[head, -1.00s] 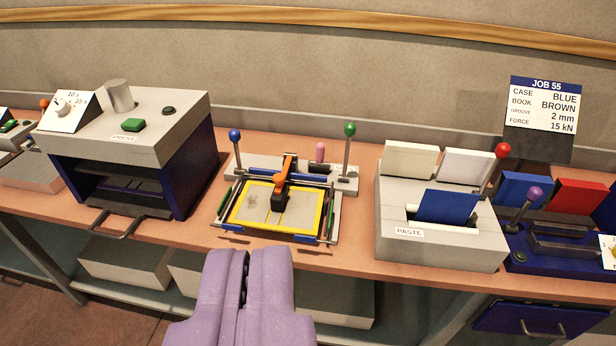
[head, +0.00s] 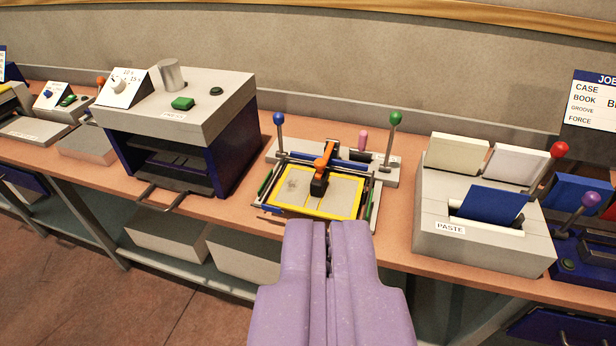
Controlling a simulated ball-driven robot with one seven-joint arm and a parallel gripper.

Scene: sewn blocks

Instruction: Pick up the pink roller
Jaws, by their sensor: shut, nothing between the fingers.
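The pink roller (head: 364,141) shows as a small upright pink handle at the back of the yellow-framed machine, between the orange arm and the green-knobbed lever. A dark part (head: 351,156) lies at its foot, and I cannot tell how they join. My gripper (head: 321,225), with lilac fingers, is shut and empty. It is in front of the machine in the picture, covers part of its front edge, and is well short of the pink roller.
The machine's yellow frame (head: 315,212) has a blue-knobbed lever (head: 280,130) at left and a green-knobbed lever (head: 392,140) at right. A grey press (head: 180,110) stands left, a paste box (head: 480,240) right. Bare bench (head: 400,230) lies between machine and paste box.

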